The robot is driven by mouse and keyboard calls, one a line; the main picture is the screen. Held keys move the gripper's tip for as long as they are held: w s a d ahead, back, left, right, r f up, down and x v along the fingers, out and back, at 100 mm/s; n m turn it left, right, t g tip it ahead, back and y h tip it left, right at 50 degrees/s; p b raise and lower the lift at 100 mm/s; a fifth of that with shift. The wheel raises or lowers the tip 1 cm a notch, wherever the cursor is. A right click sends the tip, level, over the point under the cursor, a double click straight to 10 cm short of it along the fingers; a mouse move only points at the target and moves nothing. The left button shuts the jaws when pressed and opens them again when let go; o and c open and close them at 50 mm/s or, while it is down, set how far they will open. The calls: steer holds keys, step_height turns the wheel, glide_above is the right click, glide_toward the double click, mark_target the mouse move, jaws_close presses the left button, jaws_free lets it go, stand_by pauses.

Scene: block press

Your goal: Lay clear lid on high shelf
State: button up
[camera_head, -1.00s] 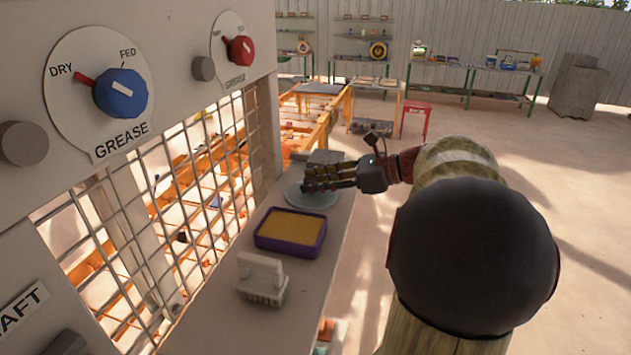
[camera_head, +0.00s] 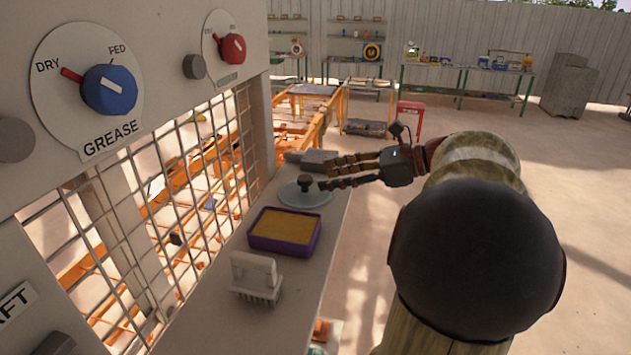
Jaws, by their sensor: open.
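The clear lid (camera_head: 296,196), a round glassy disc with a dark knob, lies flat on the pale ledge (camera_head: 218,318) below the mesh. My gripper (camera_head: 333,173) is open, just right of the lid's knob, with its fingers pointing left. The fingertips look close to the knob; I cannot tell whether they touch the lid. Shelves stand against the far wall (camera_head: 357,36); I cannot tell whether one of them is the high shelf.
A purple tray with a yellow filling (camera_head: 284,232) and a white brush-like block (camera_head: 255,277) stand on the ledge in front of the lid. A grey block (camera_head: 318,160) lies behind it. The panel with the blue knob (camera_head: 109,90) and wire mesh borders the left side. Open floor lies right.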

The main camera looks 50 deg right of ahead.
steer(key=v, duration=0.5)
steer(key=shift+s+d+r, duration=0.15)
steer(key=shift+s, duration=0.15)
stand_by(0.4)
